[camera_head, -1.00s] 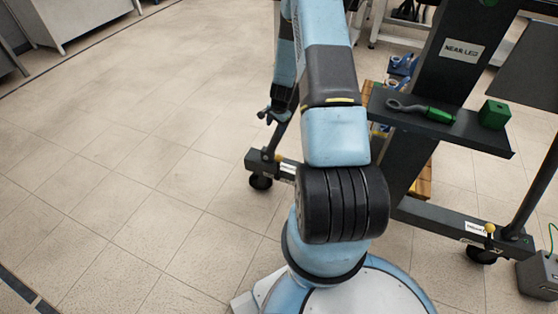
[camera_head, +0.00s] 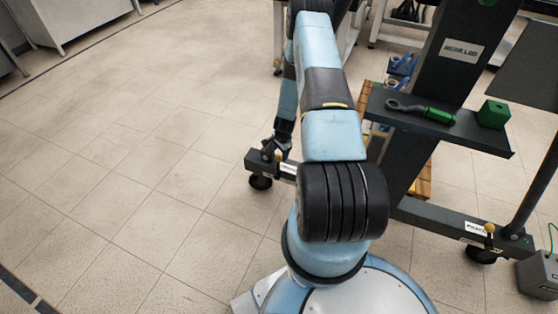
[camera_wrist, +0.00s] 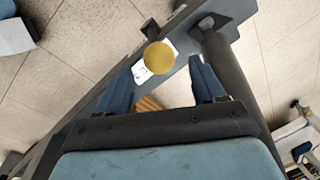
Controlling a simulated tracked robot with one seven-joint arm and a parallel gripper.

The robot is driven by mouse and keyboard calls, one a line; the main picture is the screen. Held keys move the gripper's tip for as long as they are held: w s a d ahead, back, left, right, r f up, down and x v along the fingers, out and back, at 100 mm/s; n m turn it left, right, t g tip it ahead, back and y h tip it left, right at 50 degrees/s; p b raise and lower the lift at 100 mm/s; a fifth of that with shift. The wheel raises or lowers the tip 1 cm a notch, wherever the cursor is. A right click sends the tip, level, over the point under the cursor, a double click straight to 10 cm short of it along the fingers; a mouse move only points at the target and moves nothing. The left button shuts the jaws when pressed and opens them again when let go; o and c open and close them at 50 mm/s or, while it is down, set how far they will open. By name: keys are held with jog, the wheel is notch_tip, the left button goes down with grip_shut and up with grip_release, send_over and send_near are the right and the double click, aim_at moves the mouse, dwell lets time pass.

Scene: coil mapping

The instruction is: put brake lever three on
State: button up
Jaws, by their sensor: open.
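My gripper (camera_wrist: 161,66) is open above the dark stand foot, pointing down at it. In the wrist view a round yellow brake lever knob (camera_wrist: 159,57) shows between and just beyond the fingertips, with no visible contact. A white label (camera_wrist: 140,72) lies beside it on the foot; its number cannot be read. In the head view my gripper (camera_head: 274,150) is at the left end of the foot and hides this knob. Another yellow-knobbed lever (camera_head: 489,229) stands on the right end of the foot. The lever positions are hard to tell.
The stand's post (camera_head: 433,110) carries a shelf (camera_head: 466,132) with a green-handled tool (camera_head: 424,111) and a green block (camera_head: 493,114). A grey box (camera_head: 538,276) stands on the floor at right. The floor at left is clear.

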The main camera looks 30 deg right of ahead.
aim_at(279, 159)
jog(key=shift+w+a+f, duration=0.1)
jog(key=shift+w+f, duration=0.1)
jog(key=shift+f, duration=0.95)
jog(key=shift+w+d+f, duration=0.1)
jog(key=shift+w+f, duration=0.05)
jog(key=shift+f, duration=0.95)
jog(key=shift+w+a+f, duration=0.1)
jog(key=shift+w+f, duration=0.1)
jog(key=shift+f, duration=0.95)
grip_shut()
jog(key=shift+d, duration=0.25)
jog(key=shift+w, duration=0.1)
